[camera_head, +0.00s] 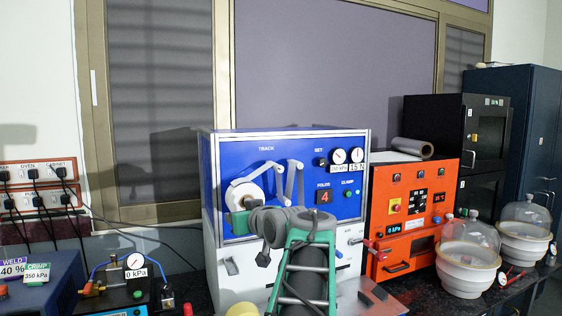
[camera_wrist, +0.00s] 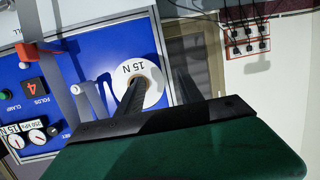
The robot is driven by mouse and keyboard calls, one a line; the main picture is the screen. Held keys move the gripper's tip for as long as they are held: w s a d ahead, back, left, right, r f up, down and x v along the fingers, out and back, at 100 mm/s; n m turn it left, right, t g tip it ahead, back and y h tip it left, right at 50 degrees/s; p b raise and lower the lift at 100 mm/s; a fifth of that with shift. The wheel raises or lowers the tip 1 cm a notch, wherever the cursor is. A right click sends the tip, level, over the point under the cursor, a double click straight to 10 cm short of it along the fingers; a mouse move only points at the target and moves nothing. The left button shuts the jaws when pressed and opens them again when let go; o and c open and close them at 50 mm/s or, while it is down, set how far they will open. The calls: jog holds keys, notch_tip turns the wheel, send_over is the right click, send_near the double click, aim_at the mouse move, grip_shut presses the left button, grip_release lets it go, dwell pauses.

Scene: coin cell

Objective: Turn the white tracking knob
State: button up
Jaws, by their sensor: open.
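The blue machine panel (camera_head: 345,215) carries the label TRACK in the head view. A small white knob (camera_wrist: 76,89) stands out from the panel in the wrist view; it seems to be the tracking knob. I cannot pick it out surely in the head view. Left of the levers is a white disc (camera_head: 240,192), which reads 15 N in the wrist view (camera_wrist: 150,72). My gripper (camera_head: 245,205) is open in front of this disc and partly covers it. In the wrist view a dark finger of my gripper (camera_wrist: 160,82) overlaps the disc; contact cannot be told.
Two pale levers (camera_head: 289,180) stand right of the disc. A red-tipped handle (camera_head: 372,246) juts out lower right. An orange machine (camera_head: 413,175) is close on the right. A gauge unit (camera_head: 133,272) with blue tubing and wall sockets (camera_head: 38,200) are on the left.

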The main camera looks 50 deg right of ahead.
aim_at(281, 170)
jog(key=s+d+r+t+h, duration=0.2)
jog(key=s+d+r+h, duration=0.1)
jog(key=s+d+r, duration=0.7)
jog(key=shift+m, duration=0.4)
jog(key=p+x, duration=0.4)
jog(key=x, duration=0.5)
jog(key=shift+s+d, duration=0.1)
jog(key=shift+f, duration=0.1)
grip_shut()
jog(key=shift+s, duration=0.1)
